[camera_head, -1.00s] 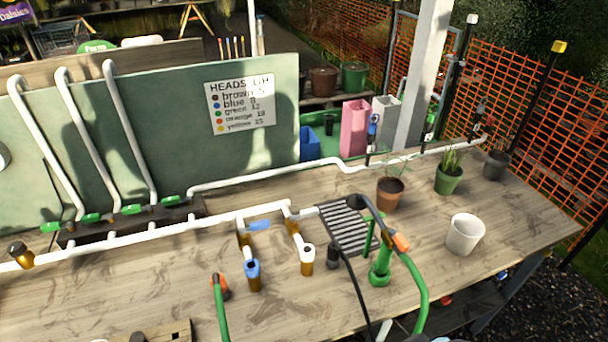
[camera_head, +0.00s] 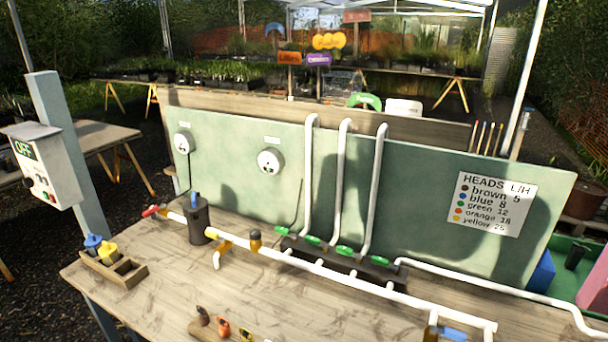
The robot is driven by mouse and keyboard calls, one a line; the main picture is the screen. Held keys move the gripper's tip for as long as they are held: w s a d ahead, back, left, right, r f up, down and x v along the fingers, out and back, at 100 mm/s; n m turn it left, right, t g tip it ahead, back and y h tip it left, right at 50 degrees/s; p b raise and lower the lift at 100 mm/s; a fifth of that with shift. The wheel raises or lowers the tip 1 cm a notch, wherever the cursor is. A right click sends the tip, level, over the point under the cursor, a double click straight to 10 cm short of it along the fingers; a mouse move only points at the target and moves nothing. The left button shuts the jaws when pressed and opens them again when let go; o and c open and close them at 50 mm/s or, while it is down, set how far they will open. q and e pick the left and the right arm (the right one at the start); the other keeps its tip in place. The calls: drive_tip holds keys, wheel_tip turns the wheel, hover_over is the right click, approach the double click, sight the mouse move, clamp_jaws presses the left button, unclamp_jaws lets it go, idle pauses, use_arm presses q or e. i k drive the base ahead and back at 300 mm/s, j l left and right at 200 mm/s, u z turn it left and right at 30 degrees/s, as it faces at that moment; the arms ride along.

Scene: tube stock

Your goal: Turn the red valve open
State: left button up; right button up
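A red valve handle (camera_head: 152,211) sits at the far left end of the white pipe run, in the head view. It is beside a dark cylindrical filter body (camera_head: 198,222) with a blue lever (camera_head: 194,199) on top. The red handle looks roughly in line with the pipe, but it is small and its exact angle is hard to tell. Neither of my grippers is in view.
A wooden tray (camera_head: 133,277) with blue and yellow connectors stands at the table's left edge. Several green valves line the manifold (camera_head: 330,261). A grey control box (camera_head: 45,165) hangs on a post at left. The table's front left (camera_head: 150,310) is mostly clear.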

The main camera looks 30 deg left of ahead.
sight(151, 211)
drive_tip(key=k+j, duration=0.25)
drive_tip(key=k, duration=0.2)
drive_tip(key=k+u, duration=0.15)
drive_tip(key=u, duration=1.55)
